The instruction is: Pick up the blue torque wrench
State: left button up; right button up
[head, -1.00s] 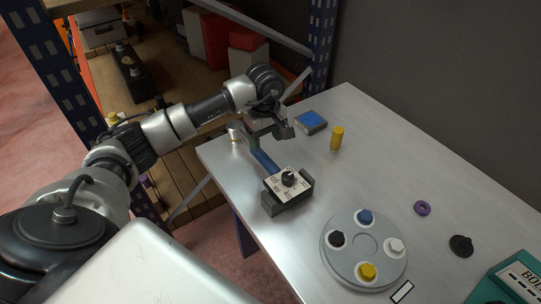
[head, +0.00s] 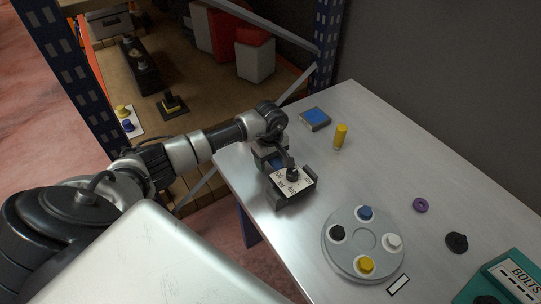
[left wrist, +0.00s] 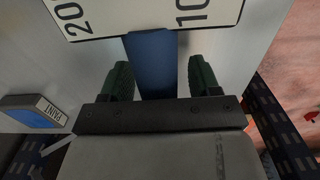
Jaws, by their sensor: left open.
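The blue torque wrench shows as a blue bar (left wrist: 152,60) in the left wrist view, running up to a white plate with black numbers. In the head view only a small blue part (head: 277,166) shows beside the dial block (head: 292,184); my arm hides the rest. I cannot tell whether the bar is joined to the block. My left gripper (head: 283,163) is low over the bar. In the left wrist view its green fingers (left wrist: 161,75) are open, one on each side of the bar, with gaps between. My right gripper is not in view.
A round grey tray (head: 339,262) with coloured knobs stands on the metal table (head: 400,180). A yellow cylinder (head: 340,137) and a blue-topped box (head: 315,118) are behind. A purple ring (head: 420,205), a black knob (head: 457,242) and a teal bolts box (head: 512,276) lie right.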

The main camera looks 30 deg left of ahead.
pick_arm(q)
jog(key=shift+c, duration=0.3)
jog(key=shift+w, duration=0.1)
grip_shut()
jog(key=shift+r, duration=0.15)
notch_tip(320, 180, up, 4)
jog(key=shift+f+b, duration=0.1)
jog(key=shift+b, duration=0.85)
jog(key=s+d+r+b, duration=0.1)
jog(key=d+r, duration=0.1)
jog(key=d, duration=0.1)
jog(key=s+d+r, duration=0.2)
jog(key=d, duration=0.2)
jog(key=s+d+r+b, duration=0.1)
jog(key=s+d+r, duration=0.1)
jog(key=d+r, duration=0.1)
jog(key=shift+s+d+b, duration=0.2)
jog(key=shift+b, duration=0.15)
jog(key=c, duration=0.7)
grip_release()
grip_shut()
